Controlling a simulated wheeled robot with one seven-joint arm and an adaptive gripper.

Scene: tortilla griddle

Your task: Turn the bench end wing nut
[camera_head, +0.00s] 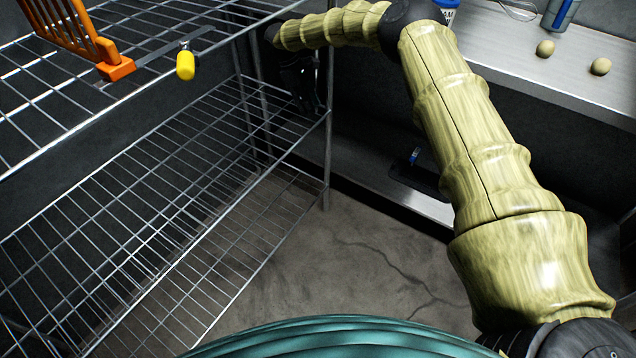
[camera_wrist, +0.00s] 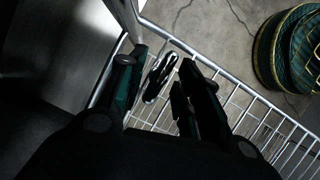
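My gripper (camera_head: 302,84) hangs dark and partly shadowed at the far end of the arm, beside the corner post of the wire rack. In the wrist view my gripper (camera_wrist: 161,72) is open, with one dark finger on each side of a shiny metal piece (camera_wrist: 158,78). This piece is elongated with rounded lobes and looks like the wing nut. It shows between the fingertips, with a visible gap on the right; contact on the left is unclear. I cannot make out the wing nut in the head view.
The wire rack (camera_head: 160,225) fills the left side. An orange slotted piece (camera_head: 80,35) and a yellow-ended metal bar (camera_head: 186,65) sit on its upper shelf. A steel bench (camera_head: 500,45) with two pale balls (camera_head: 545,48) stands at right. Bare floor (camera_head: 340,270) lies between.

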